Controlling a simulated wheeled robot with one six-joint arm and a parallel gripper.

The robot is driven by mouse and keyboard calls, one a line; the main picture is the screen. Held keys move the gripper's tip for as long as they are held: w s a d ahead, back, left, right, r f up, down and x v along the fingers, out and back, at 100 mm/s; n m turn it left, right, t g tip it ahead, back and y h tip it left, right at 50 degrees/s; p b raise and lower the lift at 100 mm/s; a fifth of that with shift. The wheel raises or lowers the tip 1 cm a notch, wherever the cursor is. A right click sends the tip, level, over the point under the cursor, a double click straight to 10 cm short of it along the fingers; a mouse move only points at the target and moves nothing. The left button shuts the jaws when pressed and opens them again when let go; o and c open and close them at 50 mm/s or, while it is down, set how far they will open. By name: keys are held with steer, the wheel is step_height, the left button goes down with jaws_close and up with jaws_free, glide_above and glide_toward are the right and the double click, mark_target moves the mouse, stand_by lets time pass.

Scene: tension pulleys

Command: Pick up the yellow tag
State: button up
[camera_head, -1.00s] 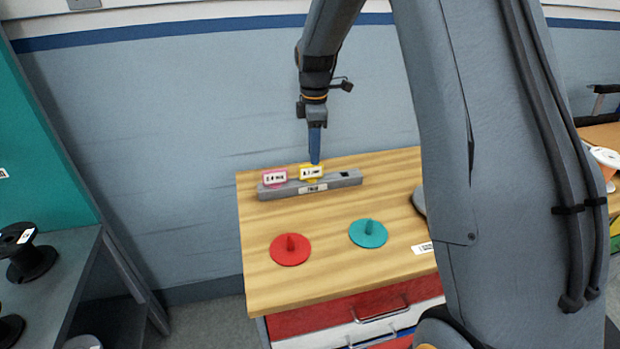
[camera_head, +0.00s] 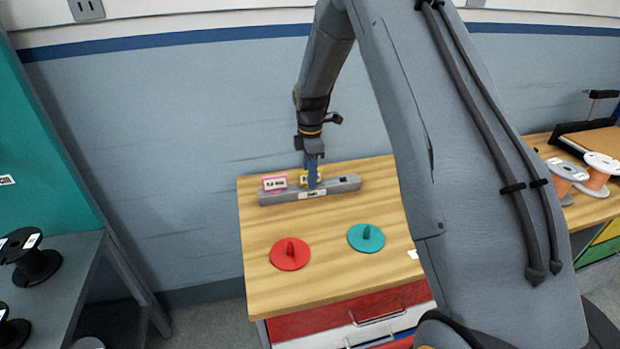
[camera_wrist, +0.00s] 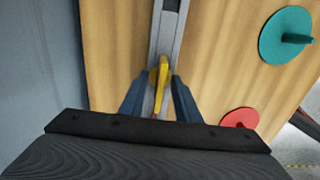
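The yellow tag (camera_head: 305,178) stands upright in the grey holder (camera_head: 336,186) on the wooden table, partly hidden behind my gripper (camera_head: 312,182). In the wrist view my gripper (camera_wrist: 158,92) has its two blue fingers apart, one on each side of the yellow tag (camera_wrist: 159,76), with a visible gap on both sides. The fingers reach down to the tag's height. A pink tag (camera_head: 274,183) stands in the same holder, just left of the yellow one.
A red disc (camera_head: 290,253) and a teal disc (camera_head: 366,238), each with a peg, lie on the tabletop (camera_head: 330,275) in front of the holder. The wall (camera_head: 180,130) is close behind the table. Spools (camera_head: 574,172) stand on another table at right.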

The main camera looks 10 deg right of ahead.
steer(key=shift+c, duration=0.2)
jaws_close()
steer(key=shift+r, duration=0.1)
step_height(320, 180, up, 10)
steer(key=b, duration=0.2)
steer(key=shift+b, duration=0.3)
